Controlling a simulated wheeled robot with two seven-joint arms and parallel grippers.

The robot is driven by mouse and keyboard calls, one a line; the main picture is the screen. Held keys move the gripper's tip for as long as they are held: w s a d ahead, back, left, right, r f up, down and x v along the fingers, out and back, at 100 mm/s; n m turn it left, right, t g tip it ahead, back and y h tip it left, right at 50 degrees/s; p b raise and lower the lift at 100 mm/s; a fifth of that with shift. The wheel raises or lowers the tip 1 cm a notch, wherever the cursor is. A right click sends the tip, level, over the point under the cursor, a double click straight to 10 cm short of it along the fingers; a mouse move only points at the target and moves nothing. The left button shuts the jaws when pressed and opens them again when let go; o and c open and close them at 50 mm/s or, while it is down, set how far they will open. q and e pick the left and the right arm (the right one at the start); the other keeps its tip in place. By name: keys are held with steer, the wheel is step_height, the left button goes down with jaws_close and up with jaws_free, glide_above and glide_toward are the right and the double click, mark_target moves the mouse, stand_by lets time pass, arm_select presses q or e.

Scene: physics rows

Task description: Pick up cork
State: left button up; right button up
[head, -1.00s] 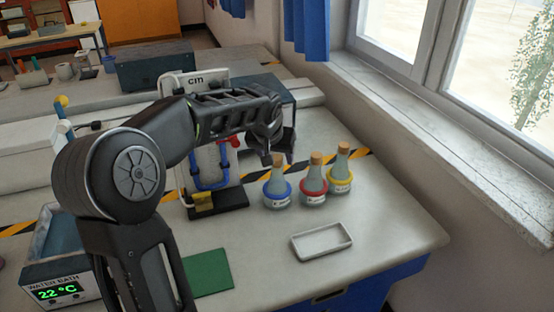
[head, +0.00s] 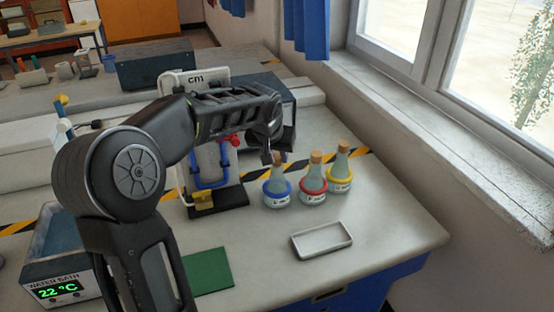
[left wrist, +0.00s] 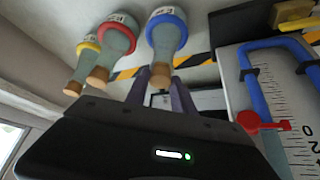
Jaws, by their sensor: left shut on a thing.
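Three glass flasks with cork stoppers stand upright on the bench: a blue-ringed flask (head: 277,198), a red-ringed flask (head: 313,196) and a yellow-ringed flask (head: 341,178). My left gripper (head: 274,158) is at the neck top of the blue-ringed flask, shut on its cork (head: 280,158). In the left wrist view the flasks look inverted, and that cork (left wrist: 160,78) sits between my two fingers (left wrist: 161,90), still at the mouth of the blue-ringed flask (left wrist: 166,38). The red flask's cork (left wrist: 97,78) and the yellow flask's cork (left wrist: 72,89) are in place beside it. My right gripper is out of view.
A white tray (head: 321,250) lies in front of the flasks. A stand with blue tubing and a red valve (head: 218,203) is close to the left. A green mat (head: 209,270) and a water bath (head: 56,265) are nearer. The window wall bounds the right.

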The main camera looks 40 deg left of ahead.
mark_target(276, 158)
arm_select(q)
jaws_close()
steer(key=shift+r, duration=0.1)
step_height(276, 158, up, 10)
stand_by(0.6)
stand_by(0.5)
